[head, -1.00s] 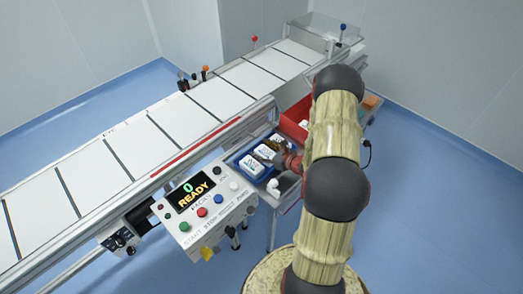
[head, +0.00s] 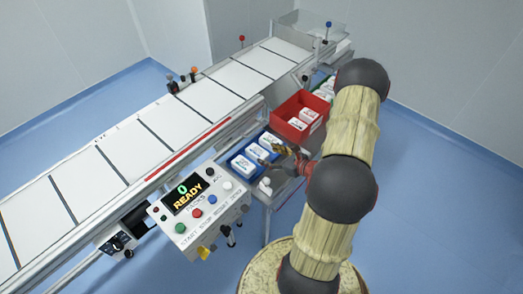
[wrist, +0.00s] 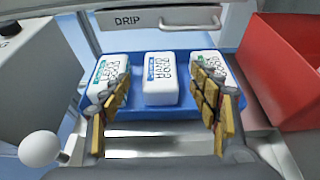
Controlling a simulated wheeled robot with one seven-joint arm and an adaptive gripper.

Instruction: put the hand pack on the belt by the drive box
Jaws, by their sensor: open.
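A white pack marked HAND (wrist: 162,78) stands in the middle of a blue tray (wrist: 160,114) in the wrist view, between two similar white packs, left (wrist: 102,82) and right (wrist: 208,62). My gripper (wrist: 162,84) is open and empty, its yellow-padded fingers to either side of the middle pack and nearer the camera. I cannot tell whether they touch the outer packs. In the head view my gripper (head: 281,152) is at the right side of the blue tray (head: 232,168). The white belt (head: 170,118) runs behind the tray. I cannot make out which part is the drive box.
A red bin (head: 277,125) with white packs stands right of the tray. The control panel (head: 190,205), reading 0 READY, stands left of it. A white ball knob (wrist: 40,149) is at lower left in the wrist view. The visible belt top is clear.

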